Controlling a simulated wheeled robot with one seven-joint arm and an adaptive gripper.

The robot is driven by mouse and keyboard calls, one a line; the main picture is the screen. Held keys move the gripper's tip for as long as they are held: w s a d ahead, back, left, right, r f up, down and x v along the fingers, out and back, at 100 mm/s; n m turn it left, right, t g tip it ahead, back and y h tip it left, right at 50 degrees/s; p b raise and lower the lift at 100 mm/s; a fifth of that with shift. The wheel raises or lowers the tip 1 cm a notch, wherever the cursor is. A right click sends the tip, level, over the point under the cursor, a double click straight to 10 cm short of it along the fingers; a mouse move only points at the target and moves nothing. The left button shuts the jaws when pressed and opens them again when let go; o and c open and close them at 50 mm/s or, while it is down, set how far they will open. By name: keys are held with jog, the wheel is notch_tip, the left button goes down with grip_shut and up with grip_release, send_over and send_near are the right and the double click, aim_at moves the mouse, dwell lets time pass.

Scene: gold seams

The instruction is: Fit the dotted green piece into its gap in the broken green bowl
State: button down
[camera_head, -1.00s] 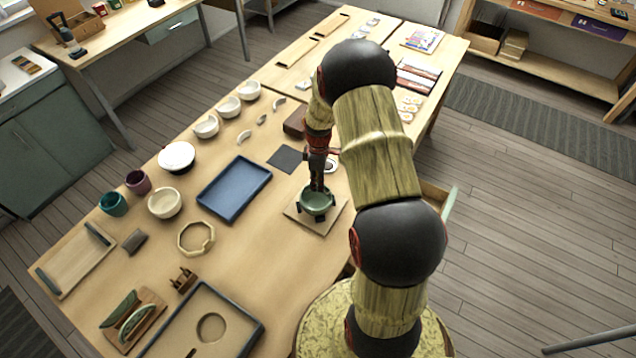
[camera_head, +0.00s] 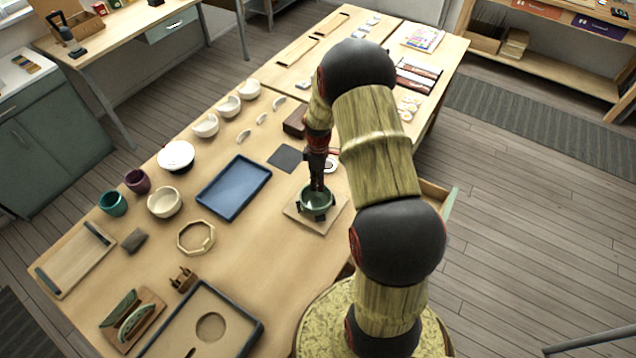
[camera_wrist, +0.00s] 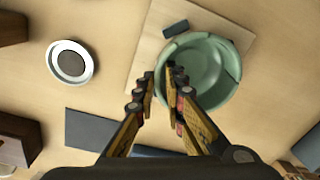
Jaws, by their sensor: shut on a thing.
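The broken green bowl (camera_head: 316,203) stands on a square wooden board (camera_head: 332,215) near the table's right edge. In the wrist view the bowl (camera_wrist: 222,58) shows pale green, with an uneven rim. My gripper (camera_head: 317,187) points down at the bowl's far-left side. In the wrist view my gripper's fingers (camera_wrist: 160,75) are close together at the bowl's left rim, with a narrow gap between them. The dotted green piece cannot be made out; the fingers hide whatever is between them. I cannot tell whether a piece sits in the bowl's gap.
Dark blocks, one of them (camera_wrist: 176,29) clear in the wrist view, stand against the bowl. A blue tray (camera_head: 234,189) lies to the left, a dark square mat (camera_head: 286,158) behind. A green-piece rack (camera_head: 133,318) stands at front left. Bare table lies between tray and board.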

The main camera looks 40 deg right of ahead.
dwell(0.4)
jog(key=c, duration=1.8)
grip_release()
jog(key=shift+o, duration=0.9)
jog(key=o, duration=0.3)
jog(key=shift+r+p, duration=1.75)
jog(key=shift+r, duration=1.25)
jog(key=shift+f, duration=0.1)
